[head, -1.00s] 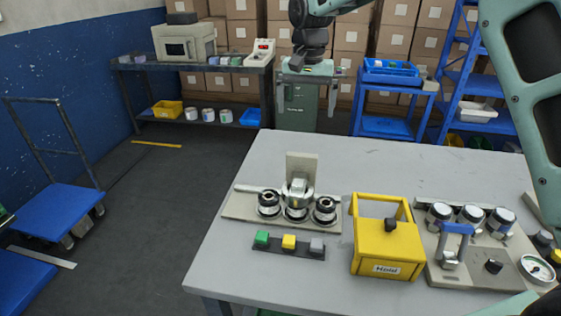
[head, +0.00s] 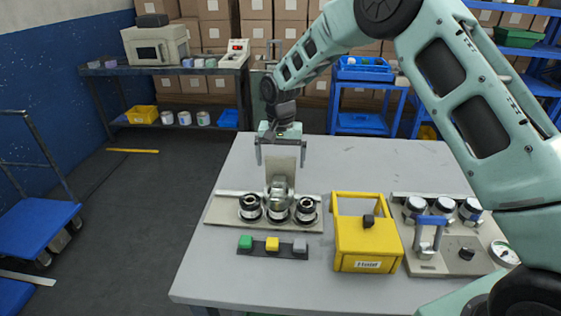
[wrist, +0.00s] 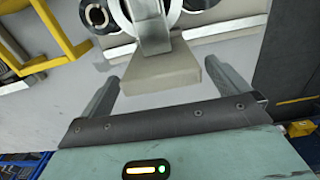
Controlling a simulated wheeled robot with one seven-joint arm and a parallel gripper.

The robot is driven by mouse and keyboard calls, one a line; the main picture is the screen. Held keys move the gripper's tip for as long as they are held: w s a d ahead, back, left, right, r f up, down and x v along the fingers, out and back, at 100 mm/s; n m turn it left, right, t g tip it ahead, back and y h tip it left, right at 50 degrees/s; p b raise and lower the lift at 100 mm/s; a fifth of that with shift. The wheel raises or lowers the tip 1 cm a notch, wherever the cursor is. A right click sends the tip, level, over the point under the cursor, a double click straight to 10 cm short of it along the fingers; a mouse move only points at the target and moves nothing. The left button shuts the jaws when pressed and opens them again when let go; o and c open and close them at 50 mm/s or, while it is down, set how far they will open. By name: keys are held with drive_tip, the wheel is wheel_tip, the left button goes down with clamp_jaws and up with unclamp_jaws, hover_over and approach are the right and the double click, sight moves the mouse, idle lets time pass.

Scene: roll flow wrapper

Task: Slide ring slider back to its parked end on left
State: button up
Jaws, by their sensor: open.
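What looks like the ring slider (head: 280,184) is a silver ring body with an upright beige plate (head: 284,160). It sits at the middle of a beige base (head: 228,212), by the middle one of three black-and-silver round pieces. A pale rail (head: 232,193) shows to its left. My gripper (head: 281,154) is open and empty over the beige plate's top, one finger on each side. In the wrist view, the beige plate (wrist: 165,72) points between the open fingers (wrist: 160,90), apart from both. The silver ring (wrist: 122,12) is partly cut off at the top.
Green, yellow and grey buttons (head: 272,246) stand in front of the base. A yellow box with a raised handle frame (head: 368,245) stands to its right, then a fixture with jars, a blue handle and a gauge (head: 504,254). The table behind is clear.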

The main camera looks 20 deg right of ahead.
drive_tip(key=shift+f, duration=1.05)
